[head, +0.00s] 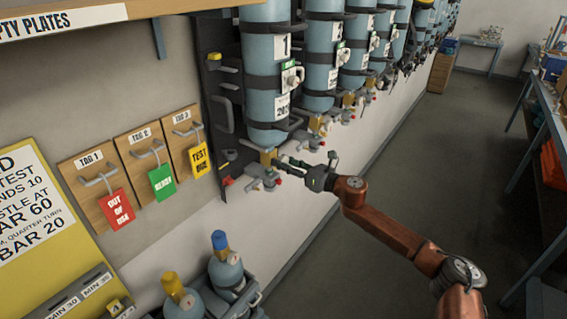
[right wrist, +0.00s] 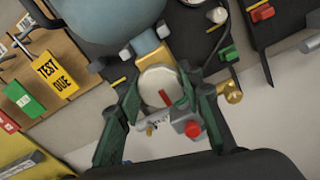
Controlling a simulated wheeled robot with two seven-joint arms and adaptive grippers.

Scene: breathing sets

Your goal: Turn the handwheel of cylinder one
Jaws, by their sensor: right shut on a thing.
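Cylinder one (head: 270,70) is a pale blue cylinder with a "1" label, hung upside down on a dark wall rack. Its valve (head: 266,158) is at the lower end. In the right wrist view the handwheel (right wrist: 158,86) is a pale round knob with a red mark, below the brass valve neck (right wrist: 150,50). My right gripper (head: 290,165) reaches in from the right at the valve. In the right wrist view its green fingers (right wrist: 160,98) stand on both sides of the handwheel, shut on it. My left gripper is not in view.
More numbered cylinders (head: 322,45) hang in a row to the right, with valves below. Tag boards with red, green (head: 162,180) and yellow tags are at left. Small cylinders (head: 226,268) stand in a bin below. The floor (head: 440,150) at right is clear.

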